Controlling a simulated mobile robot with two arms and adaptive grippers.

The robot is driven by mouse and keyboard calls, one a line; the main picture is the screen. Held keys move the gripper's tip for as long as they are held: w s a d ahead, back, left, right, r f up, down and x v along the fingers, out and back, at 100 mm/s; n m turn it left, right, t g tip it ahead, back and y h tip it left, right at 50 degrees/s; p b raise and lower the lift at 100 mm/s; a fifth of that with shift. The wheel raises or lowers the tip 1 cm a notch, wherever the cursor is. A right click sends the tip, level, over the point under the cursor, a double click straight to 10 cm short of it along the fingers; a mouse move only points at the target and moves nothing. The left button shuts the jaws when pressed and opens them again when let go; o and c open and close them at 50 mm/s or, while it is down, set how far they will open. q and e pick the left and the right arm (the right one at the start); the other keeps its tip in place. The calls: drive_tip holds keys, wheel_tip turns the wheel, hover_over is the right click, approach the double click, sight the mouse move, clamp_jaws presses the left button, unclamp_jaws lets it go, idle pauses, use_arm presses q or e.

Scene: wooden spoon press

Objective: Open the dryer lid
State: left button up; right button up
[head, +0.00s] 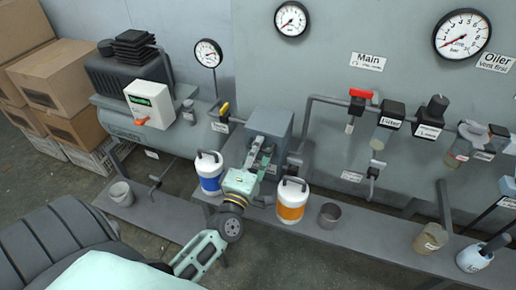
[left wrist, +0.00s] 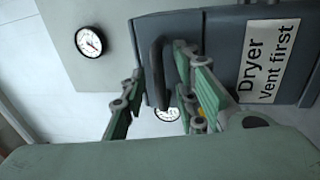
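The dryer (head: 272,121) is a grey box on the shelf at the middle of the head view, with its lid down. In the left wrist view the dryer (left wrist: 215,28) carries a white label reading "Dryer Vent first" and a dark curved handle (left wrist: 157,70). My left gripper (head: 258,158) is in front of the dryer. In the left wrist view its fingers (left wrist: 158,88) are apart, one on each side of the handle, with gaps visible. The gripper hides the dryer's lower front in the head view. My right gripper is in neither view.
A blue-and-white canister (head: 209,173) and an orange-and-white canister (head: 292,201) stand close on either side of my left gripper. A pipe with a red-handled valve (head: 358,98) runs to the right. A compressor (head: 140,100) stands left.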

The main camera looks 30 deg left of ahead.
use_arm(q)
drive_tip(key=shift+c, duration=0.5)
drive_tip(key=c, duration=0.5)
clamp_jaws()
drive_tip(key=shift+r, duration=0.1)
drive_tip(key=shift+a+r, duration=0.1)
